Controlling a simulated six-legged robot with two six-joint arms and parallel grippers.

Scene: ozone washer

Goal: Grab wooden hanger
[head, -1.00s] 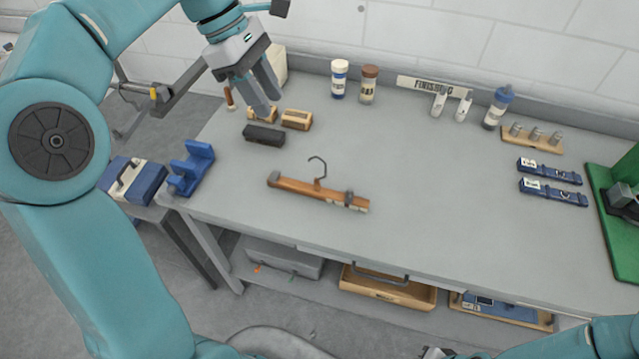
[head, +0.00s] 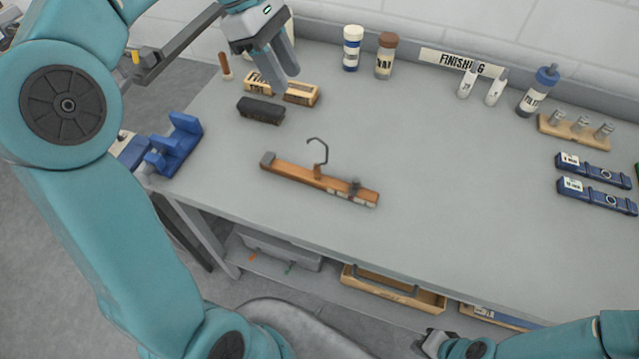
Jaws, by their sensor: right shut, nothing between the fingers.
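The wooden hanger (head: 300,178) lies flat on the grey workbench (head: 420,190), its dark metal hook pointing to the back. It has a dark clip near each end. My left gripper (head: 287,82) is above the back left of the bench, behind the hanger and apart from it. Its two fingers point down with a gap between them, and no held thing shows. My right gripper (head: 428,343) is low at the bottom edge, in front of the bench and well away from the hanger. It is shut and empty.
A black block (head: 261,110) and wooden blocks (head: 301,93) lie near my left gripper. A blue stand (head: 175,146) is at the left edge. Bottles (head: 352,48) stand at the back. Blue straps (head: 596,194) lie right. The bench around the hanger is clear.

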